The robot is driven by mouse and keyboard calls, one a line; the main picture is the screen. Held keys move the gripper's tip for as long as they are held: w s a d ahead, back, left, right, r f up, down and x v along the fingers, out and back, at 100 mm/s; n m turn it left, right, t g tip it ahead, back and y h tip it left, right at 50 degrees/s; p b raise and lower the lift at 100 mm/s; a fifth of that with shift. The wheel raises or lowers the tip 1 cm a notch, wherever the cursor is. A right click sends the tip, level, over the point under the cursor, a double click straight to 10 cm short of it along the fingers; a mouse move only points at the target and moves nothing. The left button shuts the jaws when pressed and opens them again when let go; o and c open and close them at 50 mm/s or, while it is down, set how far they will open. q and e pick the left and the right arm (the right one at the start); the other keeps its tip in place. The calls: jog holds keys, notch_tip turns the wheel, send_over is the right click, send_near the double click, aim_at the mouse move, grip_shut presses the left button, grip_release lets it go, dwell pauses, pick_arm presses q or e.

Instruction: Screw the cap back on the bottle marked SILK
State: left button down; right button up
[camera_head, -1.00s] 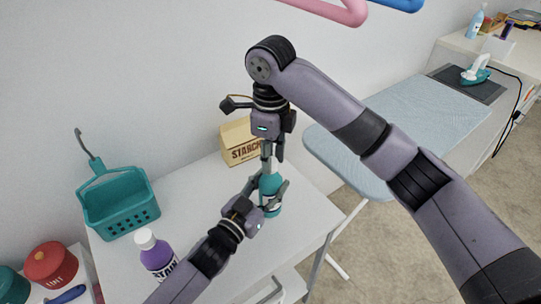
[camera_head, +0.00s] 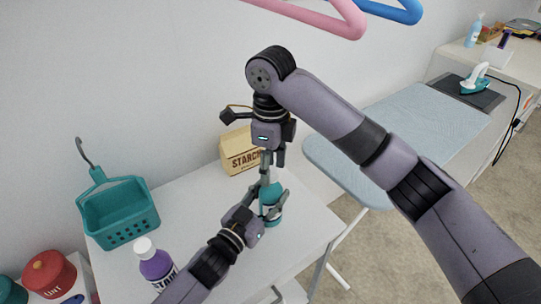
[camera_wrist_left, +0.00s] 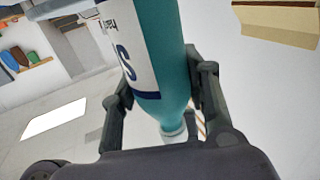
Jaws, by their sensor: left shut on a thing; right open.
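The teal bottle (camera_head: 271,197) stands upright near the right part of the white table. My left gripper (camera_head: 268,207) is shut around its body. In the left wrist view the bottle (camera_wrist_left: 158,50) shows a white label with a large "S"; the rest of the word is cut off. Its narrow end has a pale tip (camera_wrist_left: 173,131); I cannot tell whether this is a cap or a bare neck. My right gripper (camera_head: 272,163) points down just above the bottle top, open. I see no separate cap.
A purple STAIN bottle (camera_head: 155,268) with a white cap stands on the white table (camera_head: 190,205) at front left. A teal basket (camera_head: 120,215) is at left, a STARCH box (camera_head: 239,151) behind. A red LINT tin (camera_head: 47,273) is far left. A blue ironing board (camera_head: 400,125) stands right.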

jog(key=n, duration=0.3)
jog(key=r+n, duration=0.1)
jog(key=n, duration=0.6)
jog(key=r+n, duration=0.1)
jog(key=n, duration=0.6)
jog(key=r+n, duration=0.1)
jog(key=n, duration=0.2)
jog(key=shift+n, duration=0.3)
jog(key=n, duration=0.4)
jog(key=shift+w+r, duration=0.1)
jog(key=shift+r, duration=0.25)
jog(key=n, duration=0.4)
jog(key=shift+r+n, duration=0.3)
jog(key=shift+r, duration=0.05)
jog(key=n, duration=0.4)
jog(key=shift+r+n, duration=0.3)
jog(key=shift+r, duration=0.05)
jog(key=n, duration=0.3)
jog(key=r+n, duration=0.1)
jog(key=n, duration=0.6)
jog(key=r+n, duration=0.1)
jog(key=n, duration=0.1)
jog(key=shift+n, duration=0.4)
jog(key=n, duration=0.5)
jog(key=shift+r, duration=0.25)
